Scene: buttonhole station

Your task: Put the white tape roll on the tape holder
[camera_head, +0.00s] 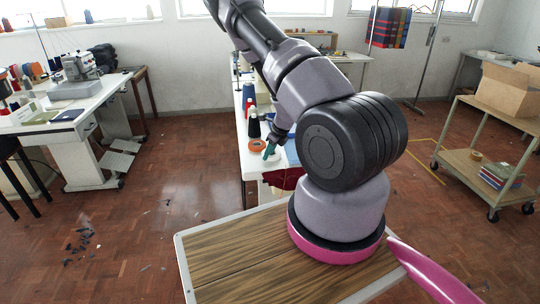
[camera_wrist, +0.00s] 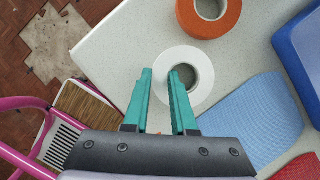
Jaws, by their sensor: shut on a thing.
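The white tape roll (camera_wrist: 190,96) is in the wrist view, over the pale table top (camera_wrist: 125,50). My gripper (camera_wrist: 160,74) has teal fingers on either side of the roll's left wall, the right finger at its hole. It is shut on that wall. I cannot tell whether the roll touches the table. In the head view my gripper (camera_head: 269,151) is low at the near end of the white table, and the roll is hard to make out. I cannot make out a tape holder in either view.
An orange tape roll (camera_wrist: 187,15) lies just beyond the white one. A blue bin (camera_wrist: 296,48), a blue cloth piece (camera_wrist: 243,115) and a red piece (camera_wrist: 300,168) are to the right. Dark and red thread cones (camera_head: 253,124) stand behind on the table.

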